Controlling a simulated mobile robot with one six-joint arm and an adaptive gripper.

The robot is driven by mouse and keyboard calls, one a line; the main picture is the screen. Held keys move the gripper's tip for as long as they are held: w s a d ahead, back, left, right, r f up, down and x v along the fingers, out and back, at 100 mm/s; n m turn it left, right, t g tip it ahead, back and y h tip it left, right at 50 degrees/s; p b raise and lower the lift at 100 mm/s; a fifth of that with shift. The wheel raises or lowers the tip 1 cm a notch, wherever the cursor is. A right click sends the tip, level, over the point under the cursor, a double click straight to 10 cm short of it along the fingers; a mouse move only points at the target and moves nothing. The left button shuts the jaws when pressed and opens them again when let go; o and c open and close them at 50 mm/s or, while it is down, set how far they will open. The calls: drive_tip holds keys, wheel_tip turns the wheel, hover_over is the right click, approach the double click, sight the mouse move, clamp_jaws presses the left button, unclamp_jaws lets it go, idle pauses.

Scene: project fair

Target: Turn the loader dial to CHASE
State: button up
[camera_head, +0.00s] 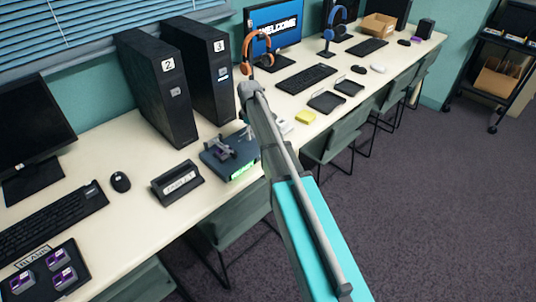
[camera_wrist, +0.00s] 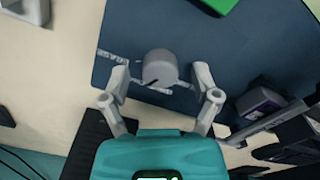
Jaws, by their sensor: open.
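The loader (camera_head: 218,160) is a dark blue box on the desk with a lit green panel at its front and a grey and purple part on top. In the wrist view, its blue top (camera_wrist: 235,50) fills much of the picture. The round grey dial (camera_wrist: 160,66) stands on it, with a small dark mark at its lower edge. Pale lettering lies at its upper left and below it, too blurred to read surely. My gripper (camera_wrist: 161,74) is open, with one finger on each side of the dial and visible gaps. In the head view my arm hides the dial.
Two black towers, marked 2 (camera_head: 157,85) and 3 (camera_head: 205,72), stand behind the loader. Orange headphones (camera_head: 258,50) stand behind my arm.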

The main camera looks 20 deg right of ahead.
sight(251, 132)
drive_tip(key=n, duration=0.2)
drive_tip(key=shift+n, duration=0.3)
drive_tip(key=shift+r, duration=0.2)
wheel_tip(251, 132, up, 14)
drive_tip(key=p, duration=1.4)
drive_tip(key=s+f+m, duration=0.1)
drive_tip(key=s+m, duration=1.2)
drive_tip(key=s, duration=1.4)
drive_tip(key=shift+s+a+b, duration=0.25)
drive_tip(key=shift+a+b, duration=0.1)
drive_tip(key=shift+a, duration=0.1)
drive_tip(key=shift+s+m, duration=0.7)
drive_tip(key=shift+s, duration=0.25)
